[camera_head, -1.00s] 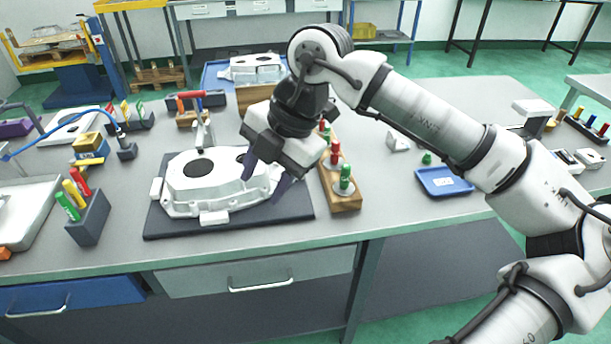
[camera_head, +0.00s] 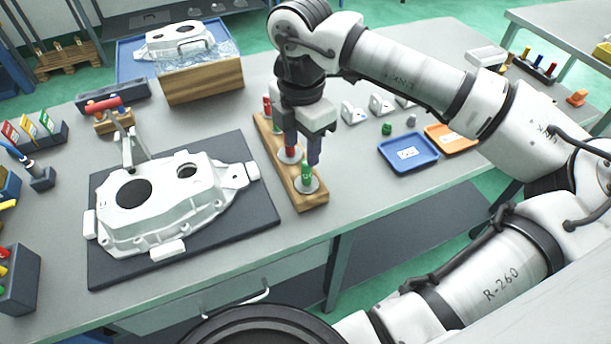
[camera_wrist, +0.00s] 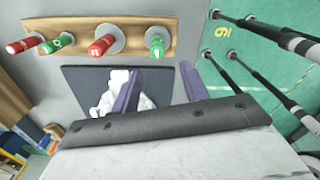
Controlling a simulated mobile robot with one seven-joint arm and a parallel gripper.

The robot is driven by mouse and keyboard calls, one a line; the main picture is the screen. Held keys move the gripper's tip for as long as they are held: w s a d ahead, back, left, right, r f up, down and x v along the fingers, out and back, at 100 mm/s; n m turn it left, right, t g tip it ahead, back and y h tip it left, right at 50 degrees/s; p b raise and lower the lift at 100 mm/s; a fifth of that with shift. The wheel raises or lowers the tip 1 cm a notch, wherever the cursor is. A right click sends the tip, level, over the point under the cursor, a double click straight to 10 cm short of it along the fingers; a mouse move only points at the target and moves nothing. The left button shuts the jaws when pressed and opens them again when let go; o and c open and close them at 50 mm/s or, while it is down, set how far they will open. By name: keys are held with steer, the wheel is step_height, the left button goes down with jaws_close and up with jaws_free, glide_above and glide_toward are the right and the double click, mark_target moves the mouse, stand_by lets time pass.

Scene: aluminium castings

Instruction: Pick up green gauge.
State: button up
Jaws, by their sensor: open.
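The near green gauge (camera_head: 307,177) stands upright on a metal disc at the near end of a wooden rack (camera_head: 312,204). It also shows in the wrist view (camera_wrist: 156,43). My gripper (camera_head: 303,156) is open and empty just above and behind this gauge, over the rack. In the wrist view my fingertips (camera_wrist: 160,72) are spread, and the gauge lies beyond them, apart from both. A red gauge (camera_wrist: 101,46) stands beside it, then a second green gauge (camera_wrist: 60,42) and another red one (camera_wrist: 22,45). My fingers partly hide the rack's middle in the head view.
A white casting (camera_head: 165,205) lies on a dark mat (camera_head: 258,217) left of the rack. A wooden box (camera_head: 205,84) stands behind. A blue tray (camera_head: 400,165), an orange tray (camera_head: 452,146) and a small green part (camera_head: 386,129) lie to the right.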

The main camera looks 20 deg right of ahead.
mark_target(304, 164)
step_height(304, 164, down, 3)
steer(key=shift+f, duration=0.1)
steer(key=shift+d+f+p, duration=0.15)
steer(key=shift+f+p, duration=0.35)
steer(key=shift+p, duration=0.2)
steer(key=f, duration=0.1)
steer(key=f+p, duration=0.1)
steer(key=f, duration=0.2)
steer(key=shift+w+d+f, duration=0.15)
steer(key=shift+w+d, duration=0.05)
steer(key=shift+d, duration=0.05)
steer(key=shift+c, duration=0.5)
jaws_close()
